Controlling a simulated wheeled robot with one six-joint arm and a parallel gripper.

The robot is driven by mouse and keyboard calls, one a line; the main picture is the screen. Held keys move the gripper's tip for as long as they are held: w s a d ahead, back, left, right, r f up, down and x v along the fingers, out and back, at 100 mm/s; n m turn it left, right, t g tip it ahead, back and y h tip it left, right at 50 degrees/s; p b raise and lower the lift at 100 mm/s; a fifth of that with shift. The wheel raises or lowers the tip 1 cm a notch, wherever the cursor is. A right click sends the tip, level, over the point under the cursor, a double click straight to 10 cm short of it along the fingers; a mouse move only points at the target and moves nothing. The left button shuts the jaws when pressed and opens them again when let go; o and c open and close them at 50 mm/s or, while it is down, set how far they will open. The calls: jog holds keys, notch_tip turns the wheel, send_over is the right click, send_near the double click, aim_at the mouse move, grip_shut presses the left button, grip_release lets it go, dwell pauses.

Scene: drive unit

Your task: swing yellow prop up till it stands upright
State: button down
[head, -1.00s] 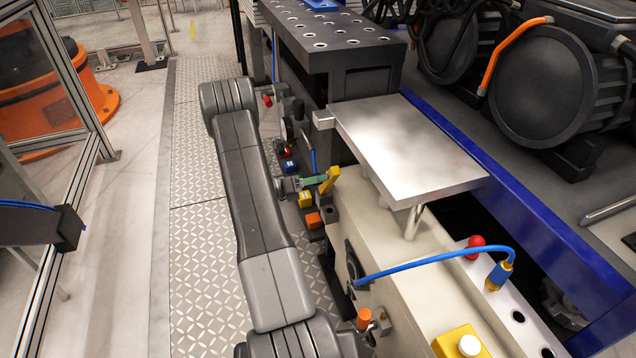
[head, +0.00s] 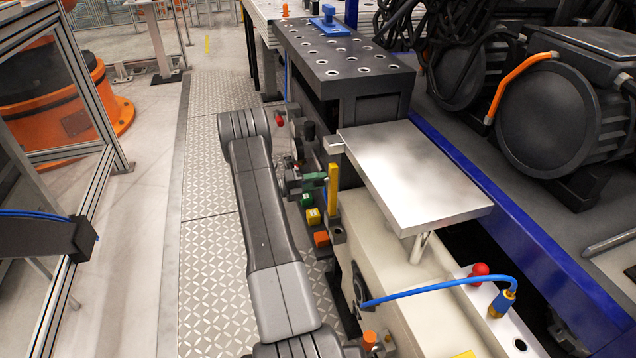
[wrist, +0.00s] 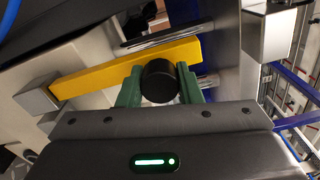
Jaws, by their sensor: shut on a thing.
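The yellow prop (head: 333,186) stands about upright in the head view, beside the pale machine body and just below the left edge of the silver plate (head: 415,180). In the wrist view the prop (wrist: 100,75) runs slantwise from a grey block (wrist: 38,96) at the left. My gripper (head: 318,180) is at the prop's left side. In the wrist view its green fingers (wrist: 159,84) are shut on a black round knob (wrist: 159,80) in front of the prop. How the knob joins the prop is hidden.
A blue cable (head: 440,288) arcs over the machine body at the right. The tread-plate floor (head: 208,260) left of my arm is clear.

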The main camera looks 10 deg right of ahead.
jog(key=shift+w, duration=0.1)
jog(key=c, duration=1)
grip_release()
jog(key=s+a, duration=0.1)
jog(key=a, duration=0.8)
jog(key=s+a, duration=0.1)
jog(key=a, duration=0.3)
jog(key=shift+s+a, duration=0.3)
jog(key=shift+a, duration=0.05)
